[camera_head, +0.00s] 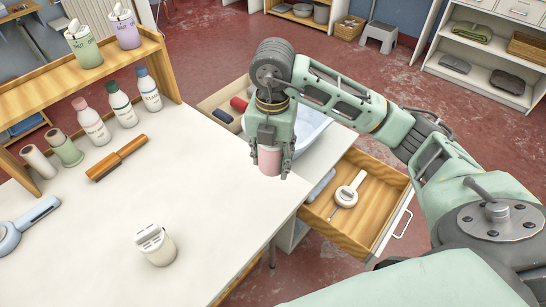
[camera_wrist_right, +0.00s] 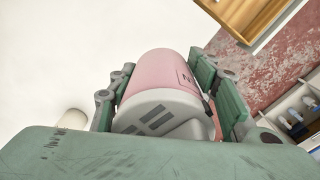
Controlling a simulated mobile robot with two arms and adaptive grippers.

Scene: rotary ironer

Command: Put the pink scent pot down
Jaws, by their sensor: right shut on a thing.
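My right gripper (camera_head: 270,165) is shut on the pink scent pot (camera_head: 270,159), at the right edge of the white table near the drawer. In the right wrist view the pink pot (camera_wrist_right: 163,80) sits between the fingers of the gripper (camera_wrist_right: 170,85), with its pale slotted cap toward the camera. In the head view the pot's lower end is at the tabletop (camera_head: 215,200); I cannot tell if it touches. My left gripper is not in view.
A white slotted pot (camera_head: 156,245) stands on the table's front part. An orange-brown tool (camera_head: 117,158), several bottles (camera_head: 123,110) and two rolls (camera_head: 65,148) are at the left by a wooden shelf (camera_head: 100,60). An open wooden drawer (camera_head: 355,205) lies right of the table. The table's middle is clear.

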